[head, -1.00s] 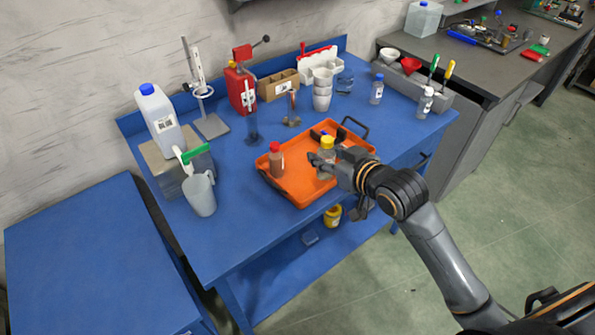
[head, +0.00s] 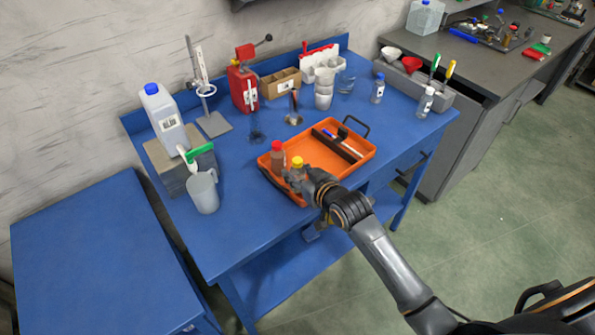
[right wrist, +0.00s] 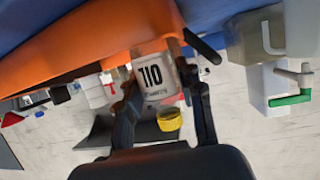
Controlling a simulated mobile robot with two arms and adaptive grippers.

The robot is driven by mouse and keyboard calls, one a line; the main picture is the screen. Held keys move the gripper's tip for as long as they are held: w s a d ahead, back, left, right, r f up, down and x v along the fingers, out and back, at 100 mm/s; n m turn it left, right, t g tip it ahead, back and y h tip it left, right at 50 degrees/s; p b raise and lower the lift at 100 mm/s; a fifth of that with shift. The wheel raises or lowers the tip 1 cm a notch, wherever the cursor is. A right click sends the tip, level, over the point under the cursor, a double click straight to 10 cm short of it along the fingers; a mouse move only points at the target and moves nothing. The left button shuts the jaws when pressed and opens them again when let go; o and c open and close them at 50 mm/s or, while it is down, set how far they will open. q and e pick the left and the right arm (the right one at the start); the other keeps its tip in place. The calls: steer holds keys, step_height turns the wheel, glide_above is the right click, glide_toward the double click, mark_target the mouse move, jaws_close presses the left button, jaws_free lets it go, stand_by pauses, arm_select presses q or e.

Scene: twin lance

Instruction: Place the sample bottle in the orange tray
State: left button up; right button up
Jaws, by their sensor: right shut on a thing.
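The sample bottle (head: 297,164) has a yellow cap and shows at the left front part of the orange tray (head: 312,150). In the right wrist view its white label reading 110 (right wrist: 154,76) faces me. My right gripper (head: 300,180) is shut on the bottle, with one finger on each side of it. The bottle is over or in the tray; its base is hidden, so I cannot tell whether it touches the tray floor. The tray also shows in the right wrist view (right wrist: 65,55). My left gripper is not in view.
A brown bottle with a red cap (head: 278,158) stands close left of the sample bottle. Pens and a dark bar (head: 338,146) lie in the tray's right part.

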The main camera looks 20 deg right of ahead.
steer(key=shift+f, duration=0.15)
steer(key=o, duration=1.2)
steer(key=shift+o, duration=0.2)
steer(key=shift+r, duration=0.25)
steer(key=shift+s, duration=0.4)
steer(key=b+v, duration=0.1)
steer(key=v, duration=1)
steer(key=shift+d+r, duration=0.15)
